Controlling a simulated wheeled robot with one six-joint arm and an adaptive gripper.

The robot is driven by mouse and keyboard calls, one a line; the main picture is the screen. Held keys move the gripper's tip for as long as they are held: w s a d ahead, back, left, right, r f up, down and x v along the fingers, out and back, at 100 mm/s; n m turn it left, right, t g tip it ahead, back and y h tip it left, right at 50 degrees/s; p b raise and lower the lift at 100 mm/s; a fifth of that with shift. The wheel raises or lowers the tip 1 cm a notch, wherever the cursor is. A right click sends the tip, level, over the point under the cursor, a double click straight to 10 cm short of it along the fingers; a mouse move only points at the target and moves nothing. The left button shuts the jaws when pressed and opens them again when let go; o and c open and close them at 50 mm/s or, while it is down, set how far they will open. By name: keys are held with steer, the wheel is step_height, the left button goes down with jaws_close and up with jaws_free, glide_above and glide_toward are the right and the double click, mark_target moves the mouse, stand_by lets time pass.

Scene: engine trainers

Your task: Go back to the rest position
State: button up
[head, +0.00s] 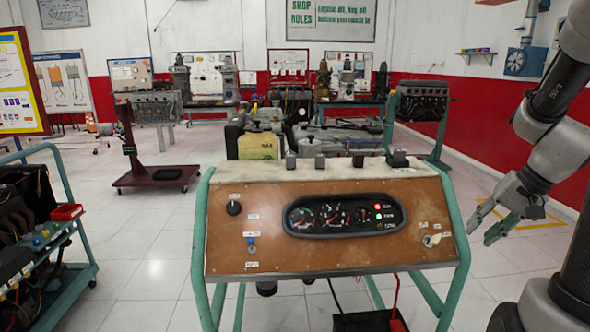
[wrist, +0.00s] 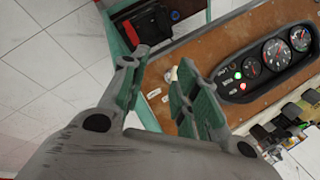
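My gripper (head: 481,236) is open and empty at the right of the engine trainer's panel in the head view. In the wrist view my gripper (wrist: 159,58) shows two green-padded fingers with a gap between them. The brown panel (head: 270,252) sits in a green frame, with a dark gauge cluster (head: 345,214) showing a lit red and a lit green light. A pale key switch (head: 436,239) is at the panel's right. It also shows in the wrist view (wrist: 171,75), beyond the gap between the fingers. I cannot judge the exact distance, but nothing is held.
A yellow-green container (head: 258,146) is behind the panel. Engine stands (head: 420,105) line the back. White tiled floor is clear between the cart and the trainer.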

steer(key=s+a+r+n+h, duration=0.1)
steer(key=s+a+r+n, duration=0.2)
steer(key=s+a+r, duration=0.2)
steer(key=s+a+r+n+h, duration=0.2)
steer(key=s+a+r+n, duration=0.2)
steer(key=s, duration=0.4)
steer(key=shift+s+a+r+t+h, duration=0.3)
steer(key=shift+a+r+t, duration=0.1)
steer(key=shift+r, duration=0.3)
